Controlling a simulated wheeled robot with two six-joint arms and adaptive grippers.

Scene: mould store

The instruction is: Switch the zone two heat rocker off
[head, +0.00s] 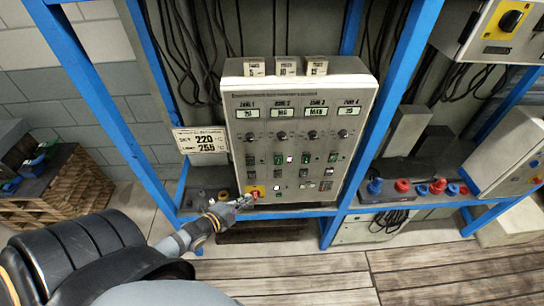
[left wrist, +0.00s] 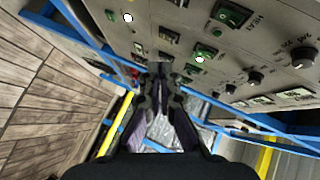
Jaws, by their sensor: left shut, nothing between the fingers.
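The grey control panel (head: 300,90) stands in the blue frame, with columns marked zone 1 to zone 4. In the zone two column, below its dial (head: 281,135), a green rocker (head: 279,160) shows; its on or off position is too small to tell. The left wrist view shows green rockers, one (left wrist: 232,14) beside lettering that looks like HEAT; I cannot tell which zone it serves. My left gripper (head: 243,202) is shut and empty at the panel's lower left corner, by the red button. In the left wrist view its fingertips (left wrist: 160,70) point at the panel's lower part. My right gripper is out of view.
A red button on a yellow plate (head: 255,191) sits close to my left fingers. A sign (head: 202,140) reading 220 and 255 hangs left of the panel. Blue posts (head: 395,90) flank the panel. Blue and red fittings (head: 403,186) stand on the shelf at right.

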